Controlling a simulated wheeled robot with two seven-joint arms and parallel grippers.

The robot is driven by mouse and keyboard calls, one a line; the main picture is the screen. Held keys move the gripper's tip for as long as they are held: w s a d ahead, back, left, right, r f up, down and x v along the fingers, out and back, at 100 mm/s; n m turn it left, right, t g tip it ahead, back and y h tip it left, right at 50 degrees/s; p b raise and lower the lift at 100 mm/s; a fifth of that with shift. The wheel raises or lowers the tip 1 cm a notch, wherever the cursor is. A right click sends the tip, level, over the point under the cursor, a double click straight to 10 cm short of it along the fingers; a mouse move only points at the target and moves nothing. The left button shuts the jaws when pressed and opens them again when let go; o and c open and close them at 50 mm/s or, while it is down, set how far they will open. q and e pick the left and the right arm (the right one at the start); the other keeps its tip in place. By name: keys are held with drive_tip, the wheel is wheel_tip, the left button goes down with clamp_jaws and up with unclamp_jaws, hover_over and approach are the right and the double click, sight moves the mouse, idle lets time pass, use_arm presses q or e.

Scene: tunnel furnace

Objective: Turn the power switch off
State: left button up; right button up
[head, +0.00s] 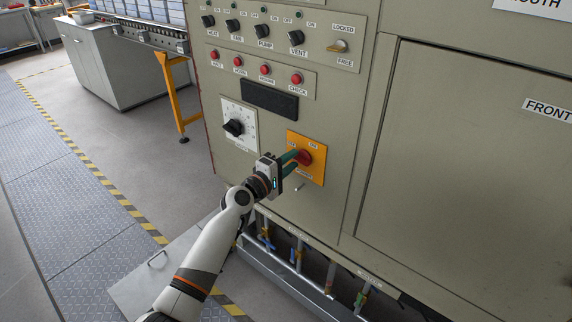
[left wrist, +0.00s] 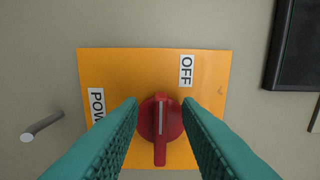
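The power switch is a red knob (head: 306,158) on a yellow-orange plate (head: 317,174) low on the panel. In the left wrist view the red knob (left wrist: 160,148) has its ridge upright in the picture, with a pale line on it. The OFF label (left wrist: 186,70) is above and right of the knob; the POWER label (left wrist: 96,103) is at left, partly covered. My left gripper (head: 295,162) is at the knob. Its green fingers (left wrist: 160,120) stand apart on either side of the ridge, with gaps visible beside it. My right gripper is out of view.
A black dial (head: 233,127) and a dark display bar (head: 270,97) sit above the switch. A thin metal peg (head: 299,188) sticks out below the plate; it also shows in the left wrist view (left wrist: 41,126). Pipes with valves (head: 297,254) run along the bottom.

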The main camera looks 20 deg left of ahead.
use_arm(q)
drive_tip(key=v, duration=1.2)
drive_tip(key=s+a+f+m+g+y, duration=0.1)
drive_tip(key=s+f+g+y, duration=0.1)
drive_tip(key=f, duration=0.9)
drive_tip(key=s+f+m+g+y, duration=0.1)
drive_tip(key=s+f+m+g, duration=0.15)
drive_tip(key=f, duration=0.95)
drive_tip(key=s+f+m+g+y, duration=0.1)
drive_tip(key=s+f+m+g, duration=0.1)
drive_tip(key=s+f, duration=0.45)
drive_tip(key=s+f+m+g+y, duration=0.15)
drive_tip(key=s+f, duration=0.25)
drive_tip(key=f, duration=0.5)
drive_tip(key=s+d+f+m+g, duration=0.1)
drive_tip(key=s+f, duration=0.4)
drive_tip(key=s, duration=0.6)
drive_tip(key=s+d+f+m+g, duration=0.1)
drive_tip(key=s+f+m+g, duration=0.3)
drive_tip(key=s, duration=0.8)
drive_tip(key=s+d+f+m+g+p, duration=0.1)
drive_tip(key=s+f+m+g, duration=0.2)
drive_tip(key=s+f, duration=0.5)
drive_tip(key=s+m, duration=0.1)
drive_tip(key=s, duration=0.2)
drive_tip(key=shift+s+m+y, duration=0.25)
drive_tip(key=shift+m+y, duration=0.1)
drive_tip(key=shift+m, duration=0.05)
